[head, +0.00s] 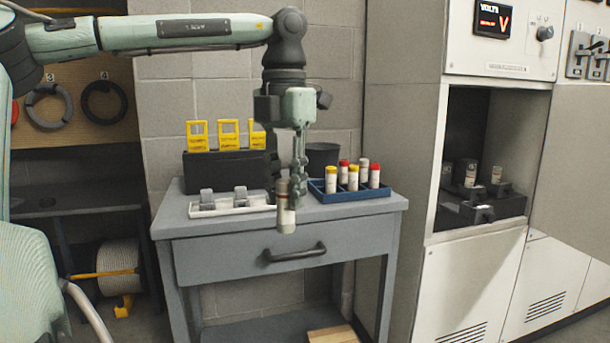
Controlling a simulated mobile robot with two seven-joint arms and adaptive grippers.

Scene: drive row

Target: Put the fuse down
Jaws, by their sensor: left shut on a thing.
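My left gripper (297,182) points down in front of the grey workbench (185,217) and is shut on a fuse (286,212). The fuse is a pale cylinder with a dull end cap, and it hangs about upright. It shows in front of the bench's front edge, just right of the white tray, and looks clear of the top. A blue tray (352,195) at the right of the bench top holds several pale fuses with red or yellow caps. My right gripper is not in view.
A white tray (262,201) with grey parts lies at the bench's left front. Behind it a black box (222,170) carries yellow tags, beside a dark cup (323,160).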

